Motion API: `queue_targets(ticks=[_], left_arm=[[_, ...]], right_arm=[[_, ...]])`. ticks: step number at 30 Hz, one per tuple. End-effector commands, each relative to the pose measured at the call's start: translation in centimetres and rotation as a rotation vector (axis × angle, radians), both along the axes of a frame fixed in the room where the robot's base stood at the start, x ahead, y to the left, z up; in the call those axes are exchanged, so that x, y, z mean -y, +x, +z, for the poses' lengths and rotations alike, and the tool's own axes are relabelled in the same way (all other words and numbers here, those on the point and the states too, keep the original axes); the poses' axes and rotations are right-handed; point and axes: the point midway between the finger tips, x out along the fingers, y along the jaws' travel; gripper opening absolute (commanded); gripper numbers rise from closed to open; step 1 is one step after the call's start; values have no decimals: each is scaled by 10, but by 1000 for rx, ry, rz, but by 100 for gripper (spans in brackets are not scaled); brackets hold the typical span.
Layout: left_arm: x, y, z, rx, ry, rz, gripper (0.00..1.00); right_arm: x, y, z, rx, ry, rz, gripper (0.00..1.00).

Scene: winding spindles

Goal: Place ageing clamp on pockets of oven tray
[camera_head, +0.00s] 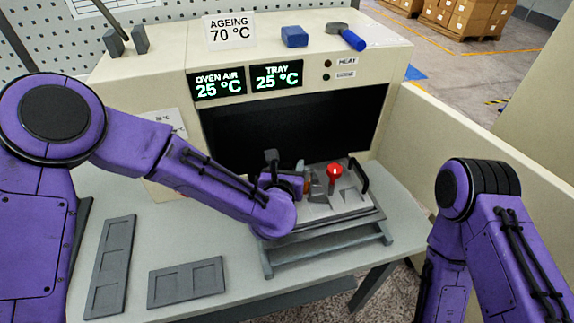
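The oven tray (350,222) is a flat grey plate on a low stand in front of the oven's dark opening. Grey metal parts stand on it, among them an upright one with a red ball knob (334,170); I cannot tell for sure whether this is the ageing clamp. My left gripper (298,183) is over the tray's left part, beside a small orange-brown piece (307,178). My own wrist hides its fingers and the tray's left pockets, so I cannot tell whether it holds anything. My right arm is at the lower right; its gripper is not visible.
The oven (290,120) stands behind, both displays reading 25 °C. A blue block (294,36) and a blue-handled hammer (346,37) lie on top. Two grey pocketed holders (111,262) (187,282) lie on the table's left. A cream wall (480,150) bounds the right.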

Motion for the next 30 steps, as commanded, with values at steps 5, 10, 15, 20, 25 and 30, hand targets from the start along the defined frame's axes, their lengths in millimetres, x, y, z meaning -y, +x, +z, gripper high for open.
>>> queue_targets(ticks=[5, 10, 15, 20, 25, 30], left_arm=[[0, -1, 1, 1, -1, 0, 57], [-3, -27, 6, 1, -3, -1, 57], [-7, -70, 19, 3, -4, -2, 57], [-10, -100, 31, 3, -3, -1, 57], [-11, -114, 36, 2, 0, -1, 57], [-11, -114, 37, 1, 0, 0, 57]], right_arm=[[0, 0, -1, 0, 0, 0, 65], [0, 0, -13, 0, 0, 0, 65], [0, 0, -26, 0, 0, 0, 65], [0, 0, -33, 0, 0, 0, 65], [0, 0, -34, 0, 0, 0, 65], [0, 0, -34, 0, 0, 0, 65]])
